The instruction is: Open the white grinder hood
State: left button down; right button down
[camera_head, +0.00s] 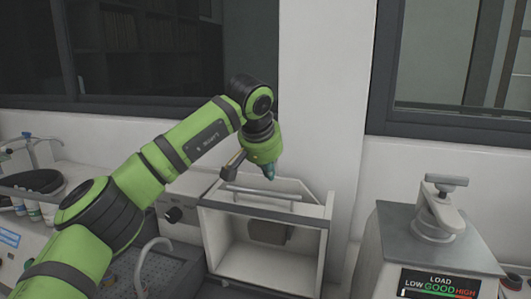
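The white grinder hood (314,238) is a box-like housing below the middle of the view. Its front frame has a dark upper edge, and a dark block shows inside. I cannot tell whether the front is clear or open. A pale horizontal bar (262,193) runs along its top. My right gripper is not in view.
A grey-topped machine (440,245) with a clamp on top and a "LOAD" display stands at the right. A grey perforated tray (165,270) and a curved pale tap (145,262) are left of the hood. Bottles (33,210) stand at the far left. A wall and windows lie behind.

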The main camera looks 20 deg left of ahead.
aim_at(266, 203)
pick_arm(q)
jog(key=shift+p+x, duration=0.3)
jog(key=shift+x, duration=0.75)
jog(key=shift+s+f, duration=0.1)
jog(key=shift+s+p, duration=0.35)
jog(key=shift+s, duration=1.45)
